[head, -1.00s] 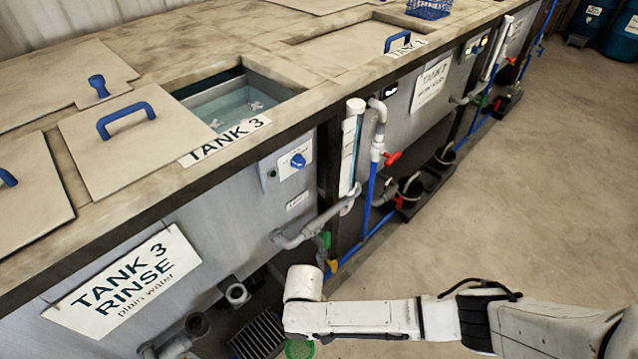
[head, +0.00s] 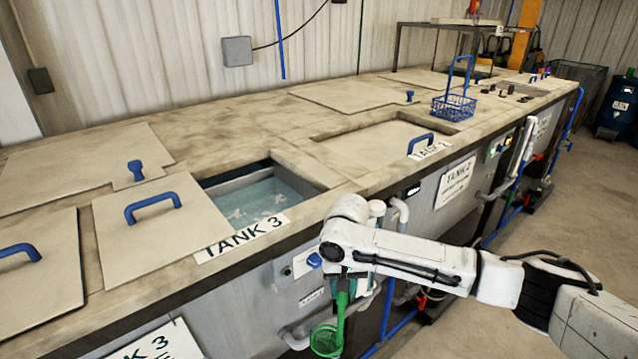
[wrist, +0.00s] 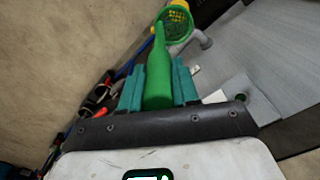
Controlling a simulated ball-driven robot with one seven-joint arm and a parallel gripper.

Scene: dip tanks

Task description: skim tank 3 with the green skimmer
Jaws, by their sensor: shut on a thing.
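Tank 3 (head: 258,199) is open in the bench top in the head view, with clear water and pale bits floating on it. Its label (head: 241,239) lies along the front edge of the opening. The green skimmer (head: 341,318) hangs in front of the tank's front panel, its round mesh head (head: 325,341) lowest. My gripper (head: 350,275) is shut on the skimmer's handle, to the right of and below the tank opening. In the wrist view the handle (wrist: 157,80) stands between the teal fingers (wrist: 158,86), and the mesh head shows beyond them.
A lid with a blue handle (head: 160,228) lies left of the opening. A blue wire basket (head: 453,107) stands on the bench at the right, near tank 2's lid (head: 385,150).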

